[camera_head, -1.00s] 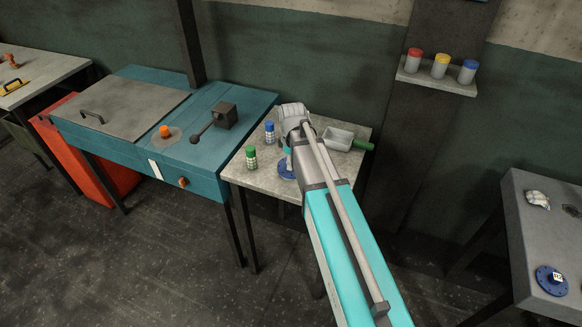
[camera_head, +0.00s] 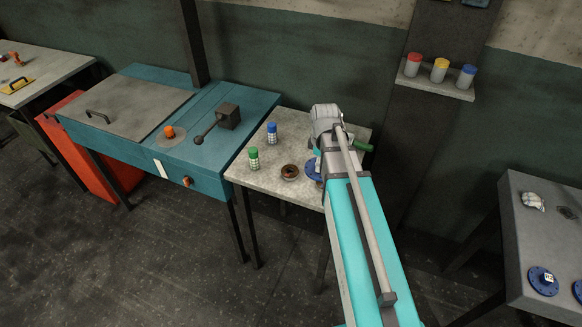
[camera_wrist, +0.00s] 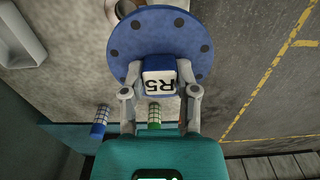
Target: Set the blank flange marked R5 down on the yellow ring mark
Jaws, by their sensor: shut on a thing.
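The blank flange marked R5 (camera_wrist: 160,40) is a blue disc with dark holes and a blue block bearing a white R5 label. My gripper (camera_wrist: 160,92) is shut on that block, one finger on each side. In the head view, part of the blue flange (camera_head: 313,169) shows left of my arm, over the pale table (camera_head: 258,176); my arm hides the gripper's fingers. I cannot tell its height above the table. I see no yellow ring mark in either view. Yellow lines (camera_wrist: 262,85) run down the right of the wrist view.
A brown ring (camera_head: 290,172), a green-capped bottle (camera_head: 254,159) and a blue-capped bottle (camera_head: 272,133) stand left of the flange. A pale tray (camera_wrist: 22,35) shows in the wrist view.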

